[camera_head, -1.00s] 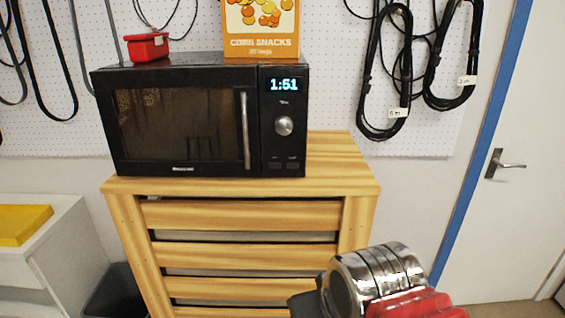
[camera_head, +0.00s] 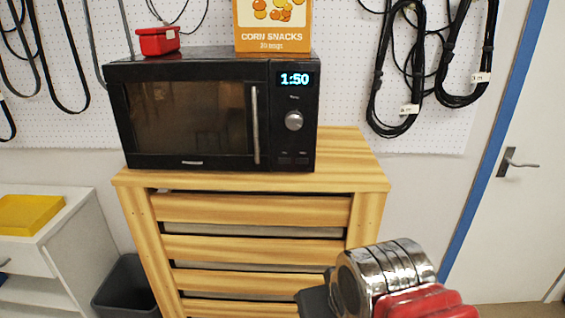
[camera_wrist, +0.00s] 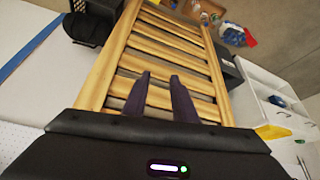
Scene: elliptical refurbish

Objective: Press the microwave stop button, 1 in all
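A black microwave (camera_head: 185,122) stands on a slatted wooden stand, its door shut. Its lit display (camera_head: 295,79) reads 1:50. Below the display is a silver knob (camera_head: 293,121), and under that two small dark buttons (camera_head: 293,158) at the panel's bottom. Their labels are too small to read, so I cannot tell which is stop. My gripper (camera_wrist: 159,76) shows in the wrist view with two dark fingers apart and nothing between them, the slats behind them. In the head view my arm is at the lower right, below and right of the microwave, apart from it.
The slatted wooden stand (camera_head: 250,208) has bare top to the microwave's right. A corn snacks box (camera_head: 272,38) and a red box (camera_head: 158,41) sit on the microwave. Cables (camera_head: 400,100) hang on the wall. A white cabinet with a yellow tray (camera_head: 28,214) and a dark bin (camera_head: 128,288) stand left.

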